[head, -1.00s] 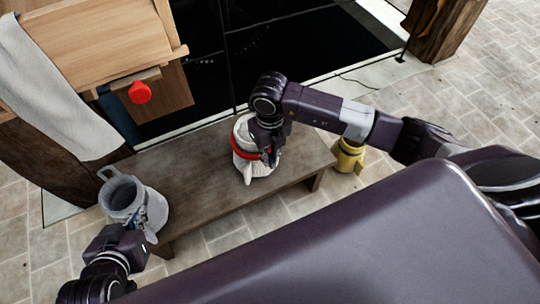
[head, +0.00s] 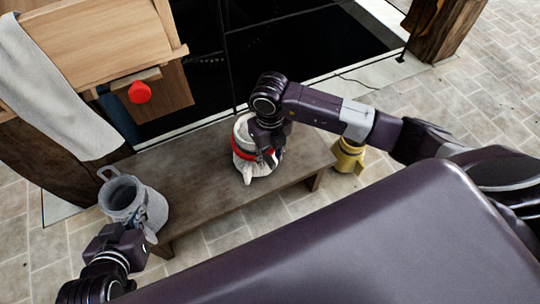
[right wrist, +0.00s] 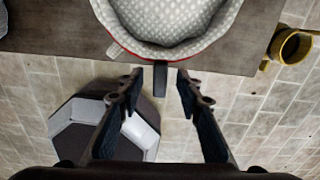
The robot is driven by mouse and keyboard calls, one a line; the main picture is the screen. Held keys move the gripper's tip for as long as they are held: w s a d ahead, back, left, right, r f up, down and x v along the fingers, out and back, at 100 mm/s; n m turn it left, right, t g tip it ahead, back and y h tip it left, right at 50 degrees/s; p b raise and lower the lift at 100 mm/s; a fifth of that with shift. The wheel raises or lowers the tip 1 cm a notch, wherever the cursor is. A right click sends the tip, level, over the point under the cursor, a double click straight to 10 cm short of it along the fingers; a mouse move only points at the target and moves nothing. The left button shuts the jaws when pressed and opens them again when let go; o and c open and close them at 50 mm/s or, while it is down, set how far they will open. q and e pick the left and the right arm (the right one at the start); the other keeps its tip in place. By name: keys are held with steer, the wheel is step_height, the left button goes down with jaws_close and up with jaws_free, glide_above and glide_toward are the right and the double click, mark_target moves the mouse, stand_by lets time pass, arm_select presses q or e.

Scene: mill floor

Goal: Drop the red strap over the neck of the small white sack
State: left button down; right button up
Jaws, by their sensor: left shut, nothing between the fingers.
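The small white sack (head: 243,168) stands on the wooden bench. Its open mouth and dotted inside (right wrist: 170,18) show at the top of the right wrist view. The red strap (head: 238,153) lies around the sack below its rim; a thin part of the strap (right wrist: 120,50) shows in the right wrist view. My right gripper (right wrist: 158,76) is open at the near side of the sack, its fingers apart with no strap seen between them. In the head view, my right arm hides part of sack and strap. My left gripper (head: 141,224) is shut and empty beside a grey container.
The grey container (head: 152,208) with a raised handle stands at the bench's left end. A yellow pot (head: 348,156) is beyond the right end. A wooden chest (head: 95,45) with a red knob (head: 140,92) stands behind. The bench (head: 205,200) is bare between container and sack.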

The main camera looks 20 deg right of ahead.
step_height(320, 180, up, 12)
stand_by(0.5)
stand_by(0.6)
